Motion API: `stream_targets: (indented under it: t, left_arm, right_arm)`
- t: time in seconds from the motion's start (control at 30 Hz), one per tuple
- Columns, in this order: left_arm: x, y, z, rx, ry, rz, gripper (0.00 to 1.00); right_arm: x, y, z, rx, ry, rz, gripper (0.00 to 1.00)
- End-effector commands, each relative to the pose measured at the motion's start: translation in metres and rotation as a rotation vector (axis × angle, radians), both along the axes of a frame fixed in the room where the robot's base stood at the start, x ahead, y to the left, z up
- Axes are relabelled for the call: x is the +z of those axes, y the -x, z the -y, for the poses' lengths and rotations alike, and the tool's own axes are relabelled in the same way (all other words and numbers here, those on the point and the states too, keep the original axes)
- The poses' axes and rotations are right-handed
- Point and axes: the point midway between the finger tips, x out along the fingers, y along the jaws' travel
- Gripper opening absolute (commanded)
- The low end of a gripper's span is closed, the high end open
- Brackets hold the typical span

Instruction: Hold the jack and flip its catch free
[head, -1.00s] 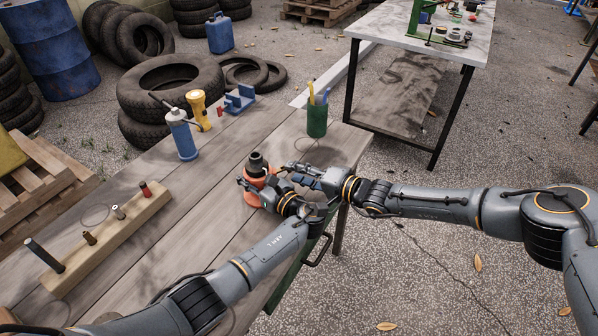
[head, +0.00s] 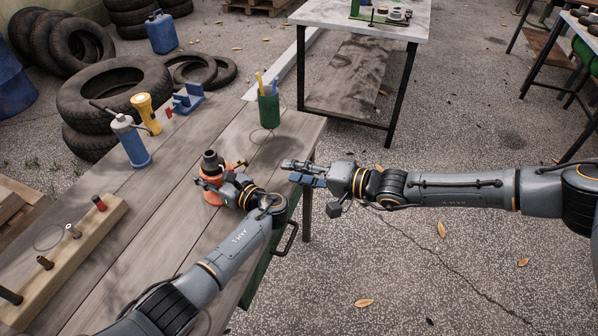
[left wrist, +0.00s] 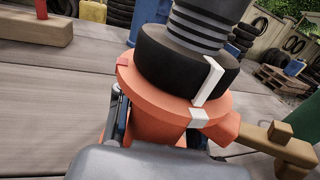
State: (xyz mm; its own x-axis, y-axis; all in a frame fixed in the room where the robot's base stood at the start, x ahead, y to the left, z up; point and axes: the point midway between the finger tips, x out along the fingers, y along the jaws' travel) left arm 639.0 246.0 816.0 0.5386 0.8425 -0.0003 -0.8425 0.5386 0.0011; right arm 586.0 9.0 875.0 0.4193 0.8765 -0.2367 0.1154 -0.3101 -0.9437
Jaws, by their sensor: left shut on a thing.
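The orange jack (head: 210,196) with a dark collar and ridged top stands upright near the workbench's right edge. My left gripper (head: 222,186) is shut on its body from the near right side. In the left wrist view the jack (left wrist: 160,112) fills the middle; a white strip on its black collar sits just above a white mark on the orange rim, with a red mark farther left. A brass-coloured lever (left wrist: 270,143), possibly the catch, sticks out to the right. My right gripper (head: 304,173) is empty, right of the jack and apart from it; its finger opening is unclear.
A green cup with pens (head: 269,108) stands behind the jack. A blue-bodied bottle (head: 131,142), a yellow flashlight (head: 146,113) and a blue holder (head: 187,99) are at the back left. A wooden peg block (head: 65,262) lies at the left.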

Motion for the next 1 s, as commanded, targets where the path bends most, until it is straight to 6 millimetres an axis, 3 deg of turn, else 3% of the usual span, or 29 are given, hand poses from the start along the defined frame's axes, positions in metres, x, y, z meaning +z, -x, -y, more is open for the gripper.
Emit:
stream_targets:
  t: [0.43, 0.47, 0.63, 1.0]
  left_arm:
    - [0.0003, -0.0001, 0.0003, -0.001, 0.0, 0.0, 0.0]
    - [0.0003, -0.0001, 0.0003, -0.001, 0.0, 0.0, 0.25]
    - [0.0002, -0.0002, 0.0002, -0.001, 0.0, 0.0, 0.6]
    - [-0.0001, 0.0011, 0.0024, -0.001, 0.0, 0.0, 0.62]
  right_arm:
    - [0.001, 0.0022, 0.0043, 0.0, 0.0, -0.001, 0.36]
    - [0.001, 0.0022, 0.0042, 0.0, 0.0, -0.001, 0.36]
    - [0.0009, 0.0022, 0.0041, 0.0, 0.0, -0.001, 0.36]
    - [0.0008, 0.0023, 0.0039, 0.0, 0.0, -0.001, 0.36]
